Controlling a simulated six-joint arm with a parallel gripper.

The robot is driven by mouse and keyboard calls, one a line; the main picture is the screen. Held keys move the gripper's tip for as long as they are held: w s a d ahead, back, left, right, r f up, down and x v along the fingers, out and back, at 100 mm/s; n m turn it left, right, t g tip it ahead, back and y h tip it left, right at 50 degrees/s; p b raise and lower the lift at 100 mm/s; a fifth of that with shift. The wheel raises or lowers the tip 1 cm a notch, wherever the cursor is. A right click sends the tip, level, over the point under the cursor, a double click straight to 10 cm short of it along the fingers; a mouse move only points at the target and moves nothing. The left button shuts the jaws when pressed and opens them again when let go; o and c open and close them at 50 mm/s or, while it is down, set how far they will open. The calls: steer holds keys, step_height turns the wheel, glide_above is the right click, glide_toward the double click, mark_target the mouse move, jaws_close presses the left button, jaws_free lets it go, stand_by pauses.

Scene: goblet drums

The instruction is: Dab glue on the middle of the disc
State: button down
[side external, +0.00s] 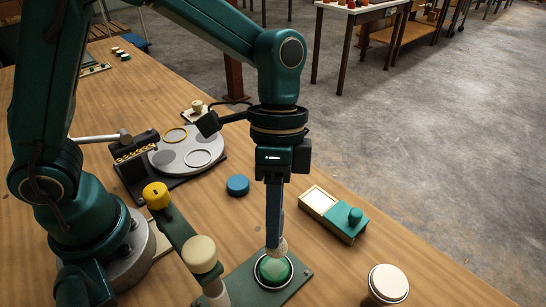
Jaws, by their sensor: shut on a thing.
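My gripper (274,180) points straight down and is shut on a slim blue-grey tool (274,215) with a pale, bristle-like tip (277,248), which looks like the glue brush. The green disc (273,270) sits in a light ring on a flat dark green plate (296,286) at the front of the bench. The tool's tip is over the far part of the disc as seen here. I cannot tell whether it touches the disc or hovers just above. The tip hides part of the disc, and no glue can be made out.
A cream-topped post (202,256) stands close left of the plate, with a yellow-topped one (157,195) behind. A teal box (349,222) with a cream section lies right. A pale-topped drum (388,283) stands front right. A blue puck (238,185) and grey turntable (172,158) are behind.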

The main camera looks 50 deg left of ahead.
step_height(320, 180, down, 3)
steer(key=shift+s+r, duration=0.2)
steer(key=shift+s, duration=0.3)
steer(key=shift+s+d, duration=0.2)
steer(key=shift+s, duration=1.3)
steer(key=shift+w+a, duration=0.2)
steer(key=shift+w, duration=1.75)
steer(key=shift+w+r, duration=0.1)
steer(key=shift+w, duration=0.05)
step_height(320, 180, up, 7)
steer(key=shift+r, duration=0.35)
